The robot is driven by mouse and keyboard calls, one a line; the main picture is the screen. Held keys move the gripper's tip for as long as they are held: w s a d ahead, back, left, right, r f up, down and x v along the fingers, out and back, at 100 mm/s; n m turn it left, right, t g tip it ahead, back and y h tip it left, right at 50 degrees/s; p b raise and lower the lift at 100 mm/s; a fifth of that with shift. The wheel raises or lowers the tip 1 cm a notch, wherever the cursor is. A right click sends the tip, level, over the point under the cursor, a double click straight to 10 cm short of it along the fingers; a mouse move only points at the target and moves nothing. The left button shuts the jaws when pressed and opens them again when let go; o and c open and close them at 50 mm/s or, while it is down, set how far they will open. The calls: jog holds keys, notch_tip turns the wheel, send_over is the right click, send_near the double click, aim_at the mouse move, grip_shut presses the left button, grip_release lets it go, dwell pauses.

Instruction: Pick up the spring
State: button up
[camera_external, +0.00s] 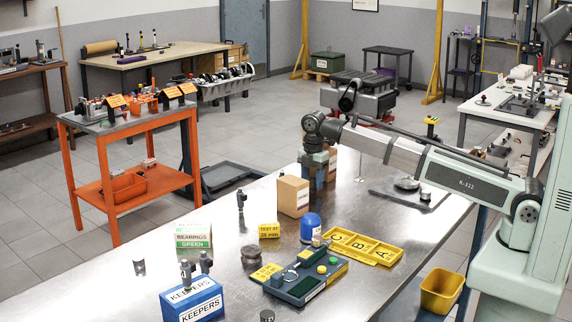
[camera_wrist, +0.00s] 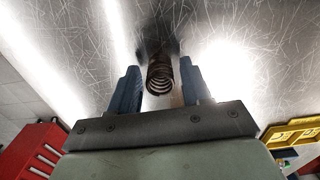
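The spring (camera_wrist: 160,76), a dark brown coil, shows in the wrist view between the two blue-grey fingers of my gripper (camera_wrist: 159,69). The fingers are apart, with a narrow gap showing on each side of the coil. Its near end faces the camera, and its far end fades into a dark shadow or reflection on the scratched metal top. In the external view my gripper (camera_external: 316,182) points down low over the steel table (camera_external: 230,270), just behind a tan box. I cannot make out the spring there.
The tan box (camera_external: 293,196) stands close in front of my gripper. A blue KEEPERS box (camera_external: 191,299) stands at the front. Bare table lies to the left.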

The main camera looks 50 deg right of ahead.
jog(key=c, duration=0.8)
jog(key=shift+c, duration=0.2)
jog(key=shift+r, duration=0.1)
grip_shut()
